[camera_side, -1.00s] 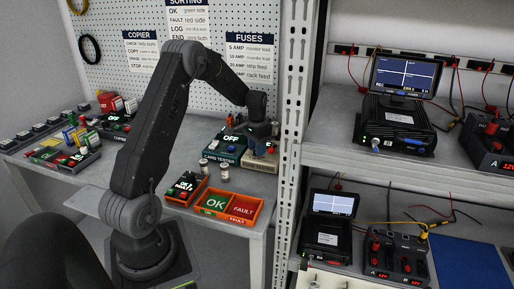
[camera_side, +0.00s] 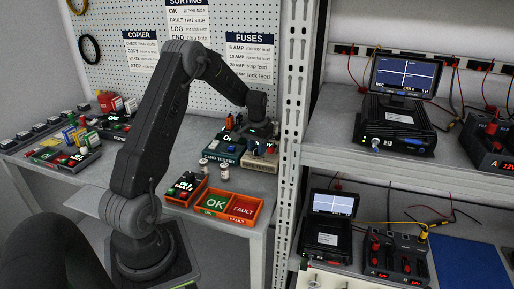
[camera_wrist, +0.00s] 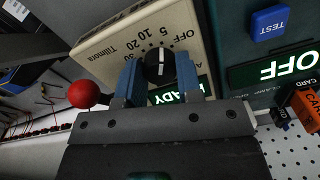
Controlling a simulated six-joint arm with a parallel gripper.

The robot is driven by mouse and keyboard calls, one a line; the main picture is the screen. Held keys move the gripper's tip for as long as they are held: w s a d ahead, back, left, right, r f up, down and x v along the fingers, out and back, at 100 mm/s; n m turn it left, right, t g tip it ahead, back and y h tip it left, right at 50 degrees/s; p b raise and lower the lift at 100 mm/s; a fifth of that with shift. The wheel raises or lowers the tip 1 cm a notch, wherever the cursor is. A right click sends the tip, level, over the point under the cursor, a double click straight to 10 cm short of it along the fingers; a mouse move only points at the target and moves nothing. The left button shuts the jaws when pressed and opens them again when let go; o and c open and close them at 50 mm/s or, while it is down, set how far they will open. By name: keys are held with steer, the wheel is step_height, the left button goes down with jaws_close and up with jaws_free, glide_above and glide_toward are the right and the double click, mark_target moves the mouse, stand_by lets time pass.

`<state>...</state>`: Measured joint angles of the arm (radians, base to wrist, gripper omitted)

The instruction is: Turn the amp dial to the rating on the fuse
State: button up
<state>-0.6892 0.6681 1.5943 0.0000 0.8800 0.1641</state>
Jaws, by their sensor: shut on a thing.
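A beige unit marked Tilmona (camera_wrist: 105,45) carries a black amp dial (camera_wrist: 158,66) with 5, 10, 20, 30 and OFF printed around it. My gripper (camera_wrist: 158,78) is shut on the dial, one blue finger on each side. A green-lit screen (camera_wrist: 165,95) ending in ADY is partly covered by my gripper. In the side view the beige unit (camera_side: 263,160) stands on the bench under my gripper (camera_side: 258,140). I cannot make out a fuse rating.
A red ball-topped knob (camera_wrist: 84,94) stands beside the beige unit. The teal card tester (camera_side: 224,154), with a blue TEST button (camera_wrist: 270,22) and an OFF screen (camera_wrist: 285,68), stands beside it. Orange OK and FAULT trays (camera_side: 234,220) lie in front. A FUSES chart (camera_side: 250,58) hangs behind.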

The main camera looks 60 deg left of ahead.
steer(key=o, duration=0.9)
steer(key=shift+o, duration=0.2)
step_height(320, 180, up, 14)
